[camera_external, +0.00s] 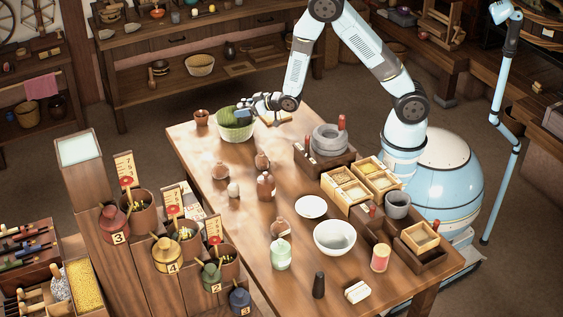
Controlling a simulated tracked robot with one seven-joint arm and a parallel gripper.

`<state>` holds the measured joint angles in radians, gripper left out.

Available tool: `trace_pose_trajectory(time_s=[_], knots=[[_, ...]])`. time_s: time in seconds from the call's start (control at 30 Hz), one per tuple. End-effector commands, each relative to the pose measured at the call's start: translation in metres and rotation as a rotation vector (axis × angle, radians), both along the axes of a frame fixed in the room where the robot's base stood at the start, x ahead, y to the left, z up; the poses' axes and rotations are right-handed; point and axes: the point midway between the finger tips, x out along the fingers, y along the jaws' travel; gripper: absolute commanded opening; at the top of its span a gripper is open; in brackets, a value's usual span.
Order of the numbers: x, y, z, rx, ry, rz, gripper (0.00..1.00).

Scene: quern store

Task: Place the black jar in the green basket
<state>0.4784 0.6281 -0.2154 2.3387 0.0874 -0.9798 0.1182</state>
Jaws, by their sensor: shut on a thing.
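The green basket (236,134) stands at the far left end of the wooden table, pale green outside and darker green inside. My gripper (244,115) is at the basket's right rim, low over its opening. It is shut on a small dark thing at its fingertips. This thing is too small and too covered to tell whether it is the black jar. A black, tapered, upright object (319,285) stands at the table's near edge, well away from my gripper.
A brown pot (201,117) stands left of the basket. Several small brown jars and a white one (233,189) stand mid-table. A stone quern (330,140), wooden boxes, a white bowl (335,238) and a plate (311,207) fill the right side.

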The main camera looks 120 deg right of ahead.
Motion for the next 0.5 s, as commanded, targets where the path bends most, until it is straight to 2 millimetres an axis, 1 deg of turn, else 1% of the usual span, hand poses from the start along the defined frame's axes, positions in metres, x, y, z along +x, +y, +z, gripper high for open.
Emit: trace_pose_trajectory(time_s=[0.5], knots=[[0.000, 0.000, -0.011, 0.000, 0.000, 0.000, 0.25]])
